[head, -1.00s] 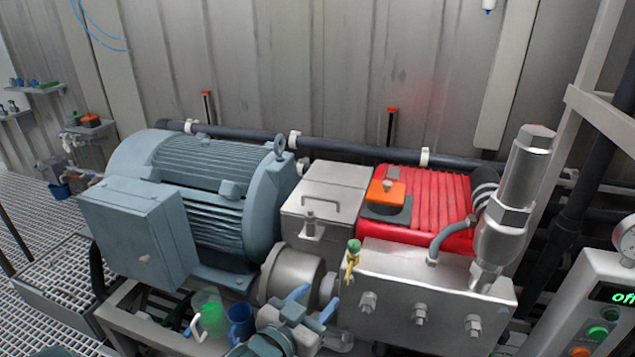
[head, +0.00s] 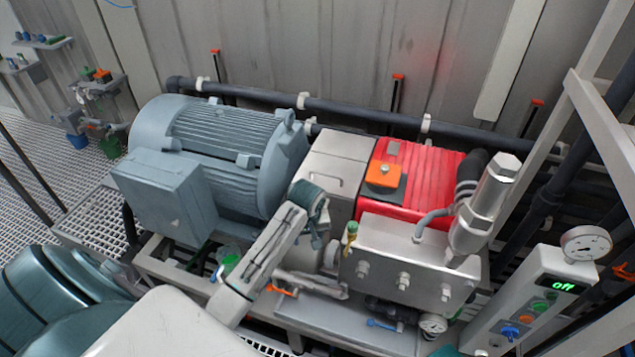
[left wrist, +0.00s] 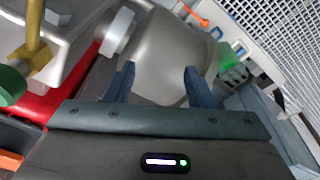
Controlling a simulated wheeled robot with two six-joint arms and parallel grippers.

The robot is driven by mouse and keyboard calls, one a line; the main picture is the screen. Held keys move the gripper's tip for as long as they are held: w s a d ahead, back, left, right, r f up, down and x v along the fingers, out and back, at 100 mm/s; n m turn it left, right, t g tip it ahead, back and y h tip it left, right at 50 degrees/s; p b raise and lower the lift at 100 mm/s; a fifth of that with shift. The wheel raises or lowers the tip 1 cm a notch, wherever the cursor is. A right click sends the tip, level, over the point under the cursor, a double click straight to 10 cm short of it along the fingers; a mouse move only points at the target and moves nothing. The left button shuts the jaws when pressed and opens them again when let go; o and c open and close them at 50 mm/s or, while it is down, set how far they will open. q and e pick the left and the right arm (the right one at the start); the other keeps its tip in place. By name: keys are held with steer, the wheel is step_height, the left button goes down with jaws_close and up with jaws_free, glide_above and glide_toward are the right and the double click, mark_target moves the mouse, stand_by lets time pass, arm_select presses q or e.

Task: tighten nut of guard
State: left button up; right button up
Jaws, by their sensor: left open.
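The metal box that looks like the guard (head: 340,158) has a small handle on its lid and sits between the grey motor (head: 235,145) and the red pump (head: 430,175). My left gripper (head: 318,238) is at the box's front lower edge, fingers down, covering that part. In the left wrist view my left gripper (left wrist: 160,82) has its two dark blue fingers apart, with nothing held. Beyond and between them is a rounded grey metal housing (left wrist: 165,50). I cannot make out the guard's nut now; my wrist hides that area. My right gripper is not in view.
A steel block (head: 400,262) with bolts stands right of my gripper. The control box (head: 530,300) reads "off".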

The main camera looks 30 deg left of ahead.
arm_select(q)
steer(key=w+a+r+n+g+h, duration=0.1)
steer(key=w+a+r+n, duration=0.3)
steer(key=w+r, duration=0.3)
steer(key=w+a+r+n, duration=0.3)
steer(key=w+r+n, duration=0.15)
steer(key=w, duration=0.45)
step_height(320, 180, down, 10)
steer(key=shift+w+a+f+p, duration=0.15)
steer(key=shift+f+p, duration=0.1)
steer(key=shift+p, duration=1)
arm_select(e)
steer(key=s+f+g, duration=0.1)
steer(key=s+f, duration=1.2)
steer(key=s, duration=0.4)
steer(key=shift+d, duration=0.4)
arm_select(q)
steer(key=shift+c, duration=0.2)
steer(key=c, duration=1)
